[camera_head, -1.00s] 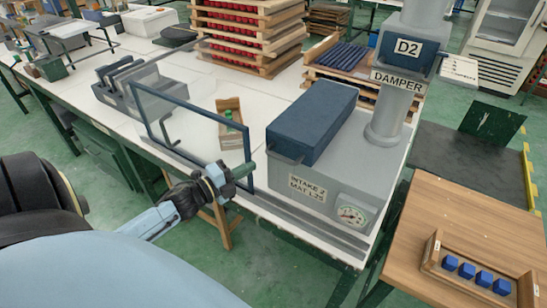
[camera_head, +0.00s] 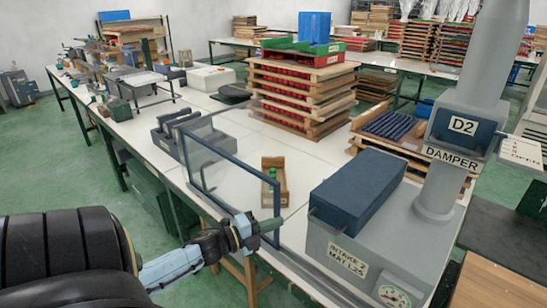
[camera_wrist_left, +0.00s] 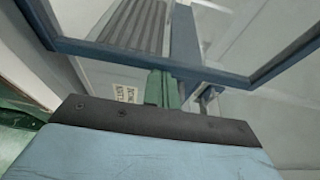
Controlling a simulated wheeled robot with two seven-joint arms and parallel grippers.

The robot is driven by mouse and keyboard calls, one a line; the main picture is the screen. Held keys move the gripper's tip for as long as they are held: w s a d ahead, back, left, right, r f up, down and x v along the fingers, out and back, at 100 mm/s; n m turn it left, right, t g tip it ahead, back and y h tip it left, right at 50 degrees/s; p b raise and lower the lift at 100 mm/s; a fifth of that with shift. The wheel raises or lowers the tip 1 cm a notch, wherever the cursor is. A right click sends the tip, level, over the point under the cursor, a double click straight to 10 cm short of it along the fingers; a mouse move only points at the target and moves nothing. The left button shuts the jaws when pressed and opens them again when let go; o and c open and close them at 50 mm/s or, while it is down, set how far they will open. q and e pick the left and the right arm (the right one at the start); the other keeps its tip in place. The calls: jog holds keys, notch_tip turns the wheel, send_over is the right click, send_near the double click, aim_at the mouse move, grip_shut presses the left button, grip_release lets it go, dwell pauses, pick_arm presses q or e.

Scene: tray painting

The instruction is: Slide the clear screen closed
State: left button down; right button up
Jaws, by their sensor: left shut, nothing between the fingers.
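The clear screen (camera_head: 225,160) is a see-through pane in a dark blue frame, standing upright along the bench's front edge. It stands left of the grey intake box (camera_head: 345,248) with the dark blue block on top. My left gripper (camera_head: 272,226) is shut and empty, its green fingertips at the lower right corner of the screen's frame. In the left wrist view the fingers (camera_wrist_left: 162,88) lie close to the dark blue frame (camera_wrist_left: 150,60); I cannot tell whether they touch. My right gripper is not in view.
A small wooden box (camera_head: 274,190) with a green bottle stands behind the screen. The grey damper column (camera_head: 436,200) rises at the right. A stack of wooden trays (camera_head: 300,95) stands farther back. A rail (camera_head: 300,265) runs along the bench's front edge.

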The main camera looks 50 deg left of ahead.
pick_arm(q)
jog(key=s+d+p, duration=0.1)
jog(key=s+d, duration=0.1)
jog(key=s, duration=0.7)
jog(key=s+d+f+n+g+y, duration=0.1)
jog(key=s+f+n+g+y, duration=0.3)
jog(key=f, duration=0.8)
jog(key=s+d+f+n+g+y, duration=0.15)
jog(key=s+f+n, duration=0.25)
jog(key=f+n, duration=0.55)
jog(key=s+d+f+n+g+h, duration=0.1)
jog(key=s+d+f+n+g, duration=0.3)
jog(key=s+d+f+g, duration=0.7)
jog(key=s+d+f, duration=0.5)
jog(key=s+f, duration=0.4)
jog(key=shift+s+d+h, duration=0.3)
jog(key=shift+d+h, duration=0.05)
